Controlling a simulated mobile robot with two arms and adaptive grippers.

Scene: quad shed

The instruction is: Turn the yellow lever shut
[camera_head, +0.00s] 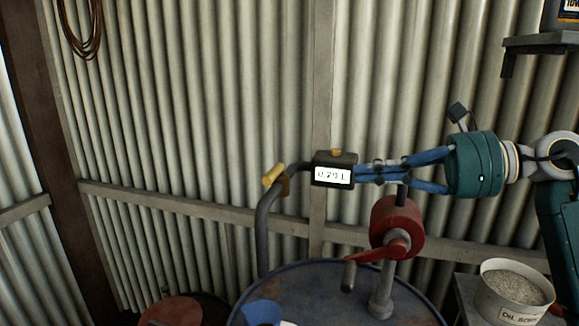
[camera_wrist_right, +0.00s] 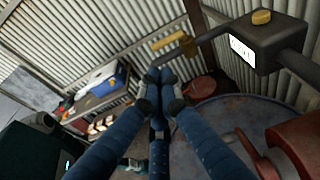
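The yellow lever (camera_head: 273,174) sits at the left end of a dark metering pipe, where the hose bends down, tilted up to the right. It also shows in the right wrist view (camera_wrist_right: 167,41), just beyond my fingertips. A black meter box (camera_head: 334,169) with a lit litre display and a yellow knob on top is right of it. My right gripper (camera_head: 362,173) comes in from the right, its fingertips overlapping the meter's right side in the head view. In the wrist view its blue fingers are drawn together with nothing visible between them.
A red pump (camera_head: 397,225) with a crank handle stands on a blue drum (camera_head: 310,292) below my right gripper. A white bucket (camera_head: 511,292) of grey granules is at the lower right. A wall shelf (camera_head: 541,43) is at the upper right. Left of the lever is clear.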

